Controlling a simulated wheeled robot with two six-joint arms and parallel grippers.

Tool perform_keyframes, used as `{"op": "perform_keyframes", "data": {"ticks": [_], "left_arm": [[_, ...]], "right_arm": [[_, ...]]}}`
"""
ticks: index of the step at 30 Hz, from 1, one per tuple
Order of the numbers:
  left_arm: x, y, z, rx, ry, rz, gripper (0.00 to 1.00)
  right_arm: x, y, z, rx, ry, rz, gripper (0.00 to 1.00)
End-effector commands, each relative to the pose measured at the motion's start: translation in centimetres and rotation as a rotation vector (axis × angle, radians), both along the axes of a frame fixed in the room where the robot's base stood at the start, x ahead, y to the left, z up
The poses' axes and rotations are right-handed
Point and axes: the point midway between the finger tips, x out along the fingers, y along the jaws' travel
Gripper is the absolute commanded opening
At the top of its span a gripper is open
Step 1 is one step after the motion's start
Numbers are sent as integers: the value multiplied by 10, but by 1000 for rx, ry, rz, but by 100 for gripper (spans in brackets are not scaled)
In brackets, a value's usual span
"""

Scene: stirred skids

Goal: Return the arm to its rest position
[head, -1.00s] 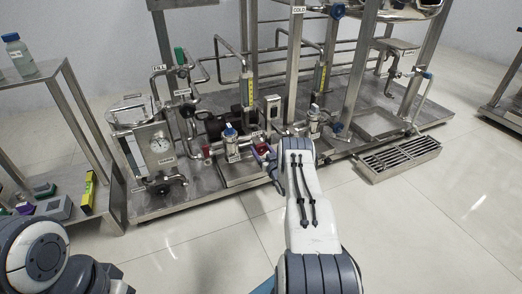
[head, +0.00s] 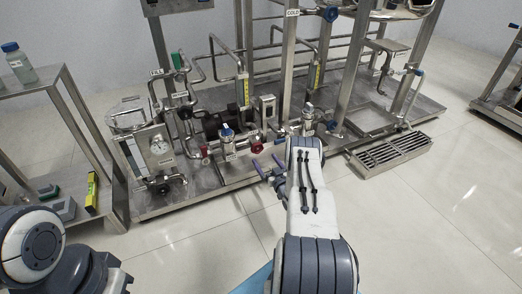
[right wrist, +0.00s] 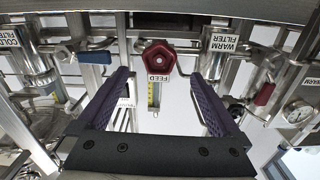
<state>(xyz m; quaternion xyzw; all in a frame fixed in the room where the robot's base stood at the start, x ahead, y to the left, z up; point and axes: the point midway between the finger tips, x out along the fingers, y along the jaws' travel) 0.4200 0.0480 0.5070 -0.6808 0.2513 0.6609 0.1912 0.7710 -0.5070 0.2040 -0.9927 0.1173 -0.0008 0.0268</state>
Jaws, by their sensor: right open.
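My right arm reaches forward in the head view. Its gripper (head: 267,170) is open, just in front of the skid's pipework. In the right wrist view the two dark purple fingers (right wrist: 160,78) stand apart with nothing held between them. A red knob (right wrist: 158,60) labelled FEED shows ahead, past the fingertips and apart from them. The same red knob (head: 257,147) shows in the head view just beyond the gripper. Part of my left arm shows at the lower left, but its gripper is out of view.
The steel skid (head: 220,185) carries pipes, valves and a gauge (head: 159,147). A blue valve handle (right wrist: 95,57) is left of the knob in the wrist view. A shelf (head: 45,82) with a bottle stands left. A floor grate (head: 390,153) lies right. The front floor is clear.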

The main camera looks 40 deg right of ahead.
Motion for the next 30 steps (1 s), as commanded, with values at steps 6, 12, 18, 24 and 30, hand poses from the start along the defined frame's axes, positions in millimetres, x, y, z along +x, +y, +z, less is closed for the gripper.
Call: {"op": "perform_keyframes", "data": {"ticks": [6, 12, 18, 24, 30], "left_arm": [[0, 0, 8, 0, 0, 0, 0], [0, 0, 7, 0, 0, 0, 0], [0, 0, 7, 0, 0, 0, 0], [0, 0, 10, 0, 0, 0, 0], [0, 0, 27, 0, 0, 0, 0]], "right_arm": [[-14, 4, 0, 0, 1, 1, 100], [-14, 4, -1, 0, 0, 1, 100], [-14, 3, -1, -1, 0, 0, 100], [-5, 6, 8, -4, 13, 11, 100], [61, 50, 68, -24, 171, 94, 100]]}}
